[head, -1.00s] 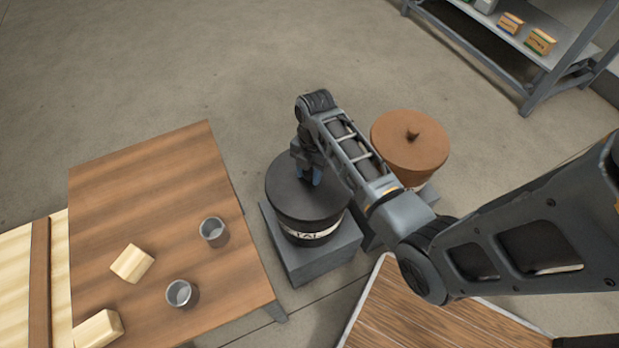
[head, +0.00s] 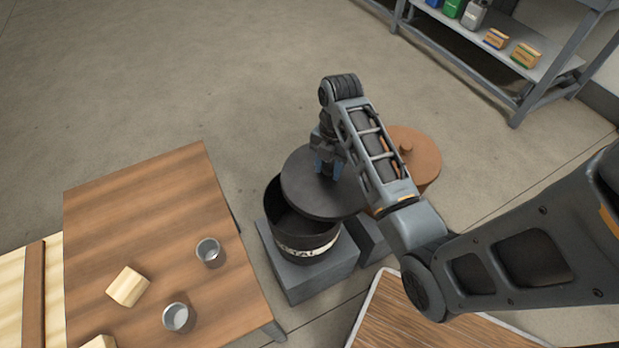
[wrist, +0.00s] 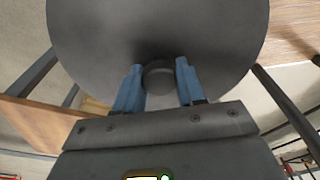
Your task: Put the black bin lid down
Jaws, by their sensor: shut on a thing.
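The black bin lid (head: 307,188) is a round dark disc held above and to the right of the black bin (head: 290,232). The bin's mouth shows open on its left side, and its white label (head: 308,246) is partly readable. My gripper (head: 327,170) is shut on the lid's knob. In the wrist view, the blue fingers of my gripper (wrist: 159,88) stand on both sides of the round knob (wrist: 159,76), with the lid (wrist: 160,30) spreading beyond them. The lid hides the right part of the bin's mouth.
The bin stands on a grey plinth (head: 315,275). A bin with an orange-brown lid (head: 420,150) stands close on the right, partly behind my arm. A wooden table (head: 150,215) at left holds two metal cups and wooden blocks. A shelf (head: 480,60) stands at the back right.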

